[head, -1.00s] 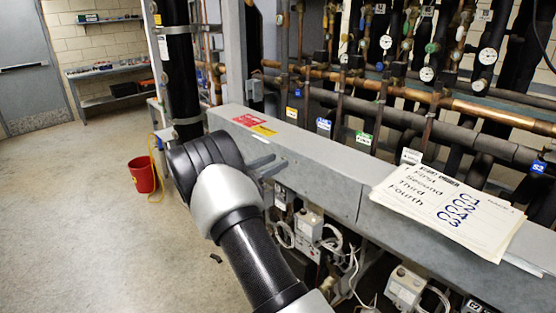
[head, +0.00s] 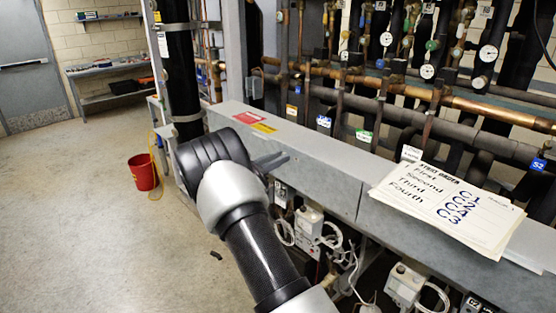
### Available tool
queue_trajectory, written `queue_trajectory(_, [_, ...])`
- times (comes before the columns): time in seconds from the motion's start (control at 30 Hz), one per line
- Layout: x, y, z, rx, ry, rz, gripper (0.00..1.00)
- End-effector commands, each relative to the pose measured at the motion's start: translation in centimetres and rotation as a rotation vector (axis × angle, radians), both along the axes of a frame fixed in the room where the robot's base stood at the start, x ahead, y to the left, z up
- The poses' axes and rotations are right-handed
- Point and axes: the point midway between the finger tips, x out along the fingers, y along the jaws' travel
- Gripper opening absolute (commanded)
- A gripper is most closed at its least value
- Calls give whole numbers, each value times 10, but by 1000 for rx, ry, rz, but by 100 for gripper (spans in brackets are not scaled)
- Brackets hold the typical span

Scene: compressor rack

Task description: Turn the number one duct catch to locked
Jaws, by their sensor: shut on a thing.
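The long grey duct (head: 320,160) runs from the left middle to the lower right in the head view. My gripper (head: 272,161) is at the front face of its left part, below the red and yellow labels. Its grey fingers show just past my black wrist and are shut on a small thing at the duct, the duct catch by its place. The catch itself is hidden by the fingers and wrist, so its number and its angle cannot be seen.
A stack of papers (head: 448,205) lies on the duct top at the right. Grey control boxes (head: 308,222) with looped cables hang below the duct. Pipes and gauges (head: 488,53) stand behind. A red bucket (head: 143,173) stands on the open floor at the left.

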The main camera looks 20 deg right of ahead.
Motion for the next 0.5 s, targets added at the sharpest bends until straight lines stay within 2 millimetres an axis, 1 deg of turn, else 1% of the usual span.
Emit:
queue_trajectory(0.27, [0, 1, -6, 46, -129, 1, 0])
queue_trajectory(0.5, [0, 1, -8, 118, -328, 2, 0])
